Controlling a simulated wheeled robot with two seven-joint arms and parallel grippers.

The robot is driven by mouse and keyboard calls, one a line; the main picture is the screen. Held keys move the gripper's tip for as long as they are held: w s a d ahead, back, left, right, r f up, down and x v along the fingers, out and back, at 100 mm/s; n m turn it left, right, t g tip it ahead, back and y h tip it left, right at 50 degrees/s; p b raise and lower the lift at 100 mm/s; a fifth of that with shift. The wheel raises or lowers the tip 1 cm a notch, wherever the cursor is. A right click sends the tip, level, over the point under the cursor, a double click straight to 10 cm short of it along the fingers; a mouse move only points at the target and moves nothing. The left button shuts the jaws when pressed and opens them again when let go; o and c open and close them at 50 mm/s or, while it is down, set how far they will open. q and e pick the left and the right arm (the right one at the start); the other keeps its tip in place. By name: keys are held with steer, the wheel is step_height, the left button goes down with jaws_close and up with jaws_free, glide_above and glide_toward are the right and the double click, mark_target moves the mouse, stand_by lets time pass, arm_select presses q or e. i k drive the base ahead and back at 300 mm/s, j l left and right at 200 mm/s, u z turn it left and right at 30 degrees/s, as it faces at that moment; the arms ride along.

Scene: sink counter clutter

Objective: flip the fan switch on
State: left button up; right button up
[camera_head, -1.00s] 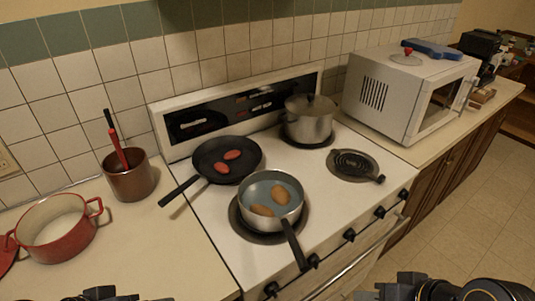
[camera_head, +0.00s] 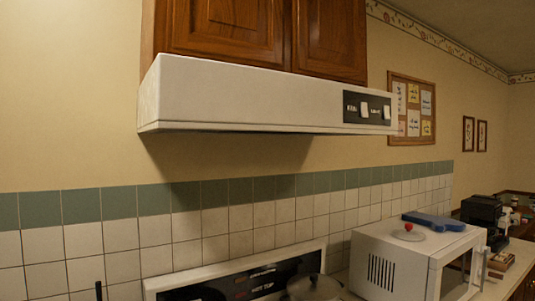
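The white range hood (camera_head: 240,95) hangs under the wooden cabinets in the upper middle of the head view. A black switch panel (camera_head: 368,98) sits at the right end of its front face. The panel carries two pale switches, a left switch (camera_head: 364,109) and a right switch (camera_head: 386,112). Each has a small label to its left. The labels are too small to read surely, so I cannot tell which switch is the fan's or how either is set. Neither of my grippers is in view.
Below the hood stand the stove's back panel (camera_head: 240,281) and a lidded pot (camera_head: 314,288). A white microwave (camera_head: 395,265) stands to the right, with a lid (camera_head: 408,234) and a blue item (camera_head: 434,221) on top. The space in front of the hood is clear.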

mark_target(365, 110)
steer(key=l+u, duration=0.15)
steer(key=l, duration=0.3)
steer(key=k+l+u, duration=0.15)
steer(key=l, duration=0.3)
steer(key=l+u, duration=0.15)
steer(key=l, duration=0.3)
steer(key=l+u, duration=0.1)
steer(key=l, duration=0.55)
steer(key=i, duration=0.05)
